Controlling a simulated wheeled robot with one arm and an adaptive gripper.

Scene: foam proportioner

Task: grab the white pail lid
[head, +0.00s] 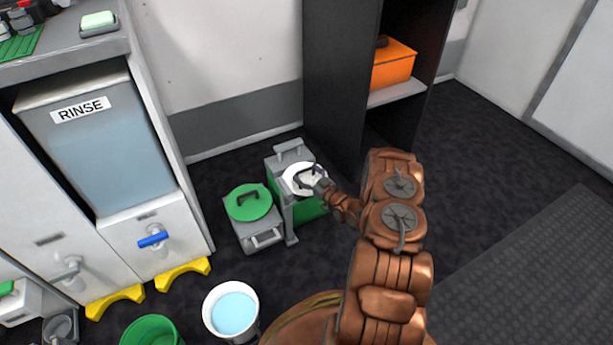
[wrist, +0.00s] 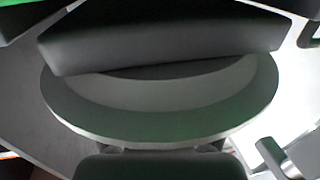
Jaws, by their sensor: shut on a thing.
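The white pail lid (head: 289,181) is a round white disc at the top of a green and grey stand in the head view. My gripper (head: 310,173) is at the lid's middle and shut on it, its fingers covering part of it. In the wrist view, my two dark finger pads (wrist: 160,100) stand above and below a pale, rounded part between them, very close to the camera. I cannot tell whether the lid rests on the stand or is slightly raised.
A green lid (head: 243,205) with a dark handle sits on a grey stand just left. A white pail of blue liquid (head: 231,310) and a green pail (head: 150,331) stand nearer. A dark shelf unit (head: 338,75) rises behind. Dark floor is free to the right.

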